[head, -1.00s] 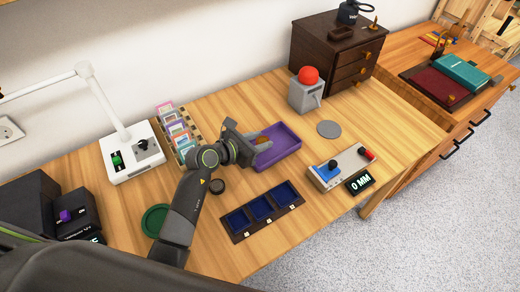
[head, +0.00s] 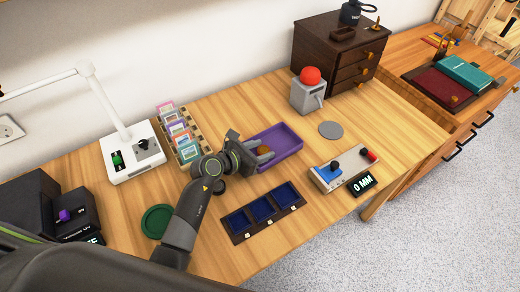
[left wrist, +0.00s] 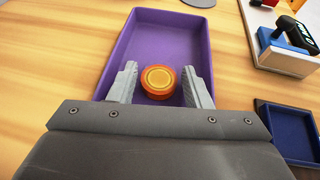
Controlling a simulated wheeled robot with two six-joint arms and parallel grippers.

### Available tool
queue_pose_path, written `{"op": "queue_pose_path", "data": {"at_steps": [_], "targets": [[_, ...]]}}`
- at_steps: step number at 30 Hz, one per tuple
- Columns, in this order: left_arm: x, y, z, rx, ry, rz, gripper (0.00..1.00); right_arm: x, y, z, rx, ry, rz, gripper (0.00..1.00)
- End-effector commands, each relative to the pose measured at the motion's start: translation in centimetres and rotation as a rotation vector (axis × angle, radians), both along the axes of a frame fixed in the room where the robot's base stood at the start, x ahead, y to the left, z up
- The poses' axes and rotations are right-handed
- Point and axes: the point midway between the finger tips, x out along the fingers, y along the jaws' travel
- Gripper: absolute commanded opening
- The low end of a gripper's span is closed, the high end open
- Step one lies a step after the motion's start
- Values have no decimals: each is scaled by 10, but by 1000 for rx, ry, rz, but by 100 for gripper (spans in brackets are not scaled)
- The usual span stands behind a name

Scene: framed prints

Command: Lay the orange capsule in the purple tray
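The orange capsule (left wrist: 158,80) shows end-on as a round orange piece with a yellow ring in the left wrist view. It is at the near end of the purple tray (left wrist: 125,45), inside its outline; whether it touches the floor is hard to tell. In the head view the purple tray (head: 290,138) lies on the table with its left end partly hidden by my gripper. My left gripper (head: 266,154) is over that end. Its fingers (left wrist: 158,84) stand on either side of the capsule with small gaps, so it looks open. My right gripper is not in view.
A dark rack with blue compartments (head: 237,222) lies in front of the tray. A grey box with a red dome (head: 307,97) stands behind. A card rack (head: 188,153) is to the left.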

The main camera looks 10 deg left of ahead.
Motion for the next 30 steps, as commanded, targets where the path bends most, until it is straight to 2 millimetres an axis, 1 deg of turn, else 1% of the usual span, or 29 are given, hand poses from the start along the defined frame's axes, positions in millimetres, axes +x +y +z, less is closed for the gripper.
{"op": "queue_pose_path", "data": {"at_steps": [4, 8, 21, 25, 30], "targets": [[0, 0, 5, 0, 0, 0, 44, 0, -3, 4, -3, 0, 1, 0], [-11, 8, 8, 2, 0, 1, 44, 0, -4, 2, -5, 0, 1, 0], [-72, 52, 38, 4, 0, 0, 44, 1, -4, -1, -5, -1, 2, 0], [-83, 60, 44, 4, 0, 0, 44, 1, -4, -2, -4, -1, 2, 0], [-90, 64, 49, 1, 0, 0, 44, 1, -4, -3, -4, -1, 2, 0]]}}
